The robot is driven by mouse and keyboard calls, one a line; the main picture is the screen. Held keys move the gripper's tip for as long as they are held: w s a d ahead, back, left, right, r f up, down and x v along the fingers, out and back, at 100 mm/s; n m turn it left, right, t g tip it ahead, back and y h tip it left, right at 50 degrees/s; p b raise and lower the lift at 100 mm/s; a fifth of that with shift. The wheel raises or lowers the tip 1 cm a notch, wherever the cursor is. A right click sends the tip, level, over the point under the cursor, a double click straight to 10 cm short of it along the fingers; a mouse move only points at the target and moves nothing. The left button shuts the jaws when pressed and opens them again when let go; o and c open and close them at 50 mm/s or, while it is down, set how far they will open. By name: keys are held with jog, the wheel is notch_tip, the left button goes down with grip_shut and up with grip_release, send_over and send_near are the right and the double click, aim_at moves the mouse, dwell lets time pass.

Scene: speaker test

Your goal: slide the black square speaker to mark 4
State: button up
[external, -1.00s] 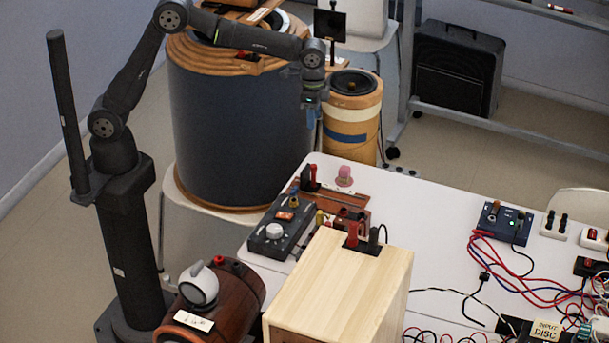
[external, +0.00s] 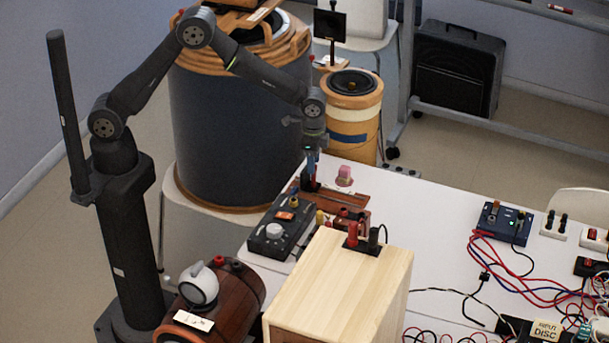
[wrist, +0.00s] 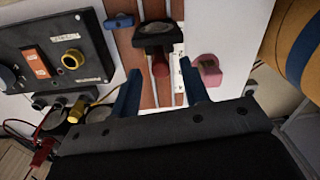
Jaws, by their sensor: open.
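A black square panel on a rod (external: 330,24) stands at the back, far from my gripper. My gripper (external: 311,170) points down over the rail.
A pink block (external: 344,175) sits right of the rail. A black control box (external: 282,224) lies left of it, and a light wooden box (external: 340,285) stands in front. A big drum (external: 240,120) is behind. Wires clutter the right; the white table's middle is clear.

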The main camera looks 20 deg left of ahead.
jog(key=shift+f, duration=0.4)
grip_shut()
jog(key=d, duration=1.2)
jog(key=shift+d, duration=0.25)
jog(key=shift+r, duration=0.1)
grip_release()
